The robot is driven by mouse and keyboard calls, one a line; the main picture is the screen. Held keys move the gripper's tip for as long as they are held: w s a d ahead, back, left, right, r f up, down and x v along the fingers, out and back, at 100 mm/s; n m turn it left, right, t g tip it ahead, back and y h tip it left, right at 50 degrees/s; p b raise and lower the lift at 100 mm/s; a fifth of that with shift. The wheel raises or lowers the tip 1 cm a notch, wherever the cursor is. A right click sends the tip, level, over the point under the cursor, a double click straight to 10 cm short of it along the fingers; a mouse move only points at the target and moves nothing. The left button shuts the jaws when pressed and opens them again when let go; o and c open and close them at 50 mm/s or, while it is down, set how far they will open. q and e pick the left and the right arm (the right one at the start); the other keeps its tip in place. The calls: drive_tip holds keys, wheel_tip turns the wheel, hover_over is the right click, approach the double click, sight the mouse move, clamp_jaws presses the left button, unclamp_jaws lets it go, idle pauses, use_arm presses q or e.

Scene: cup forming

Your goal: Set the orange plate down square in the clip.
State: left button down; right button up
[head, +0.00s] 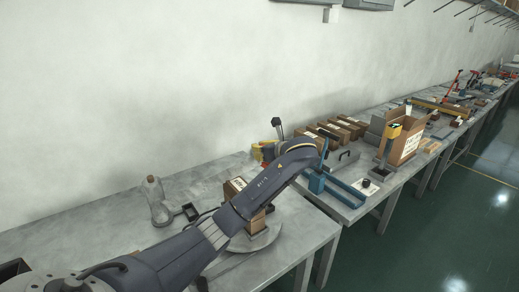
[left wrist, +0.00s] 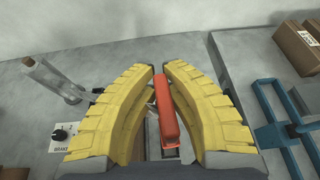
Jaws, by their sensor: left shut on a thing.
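The orange plate (left wrist: 165,108) is between the yellow fingers of my left gripper (left wrist: 157,72) in the left wrist view. It shows as a narrow upright strip along its edge, and the gripper is shut on it. In the head view my left gripper (head: 262,152) is beyond the end of my arm, small and partly hidden by it. I cannot make out the clip for certain; my fingers and arm cover part of the bench below. My right gripper is in neither view.
A blue frame (left wrist: 263,98) stands right of the gripper, with cardboard boxes (left wrist: 297,47) behind it. The near bench (head: 95,225) has free room at left.

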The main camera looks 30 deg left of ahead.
use_arm(q)
drive_tip(key=shift+f, duration=9.75)
drive_tip(key=shift+d+f, duration=0.1)
drive_tip(key=shift+f, duration=0.05)
drive_tip(key=shift+r, duration=10.15)
